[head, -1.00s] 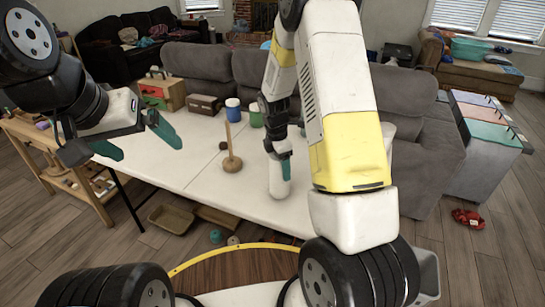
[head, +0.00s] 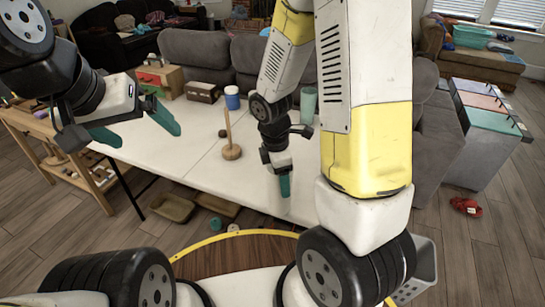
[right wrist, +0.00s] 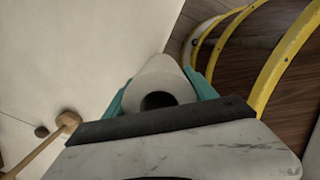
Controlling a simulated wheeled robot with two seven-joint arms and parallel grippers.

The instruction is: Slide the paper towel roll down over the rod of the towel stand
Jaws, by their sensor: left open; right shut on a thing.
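The towel stand is a wooden rod (head: 228,126) upright on a round wooden base (head: 231,152), on the white table in the head view. It also shows at the lower left of the right wrist view (right wrist: 68,121), with its rod bare. My right gripper (head: 285,186) is near the table's front edge, right of the stand. In the right wrist view it is shut on the white paper towel roll (right wrist: 160,80), whose dark hole faces the camera. My left gripper (head: 137,128) is open and empty, left of the stand.
The white table (head: 195,180) is clear between stand and right gripper. A blue jar (head: 232,101), green cup (head: 306,104) and wooden boxes (head: 201,91) stand towards the back. A grey sofa (head: 190,55) is behind. Trays (head: 172,207) lie on the floor in front.

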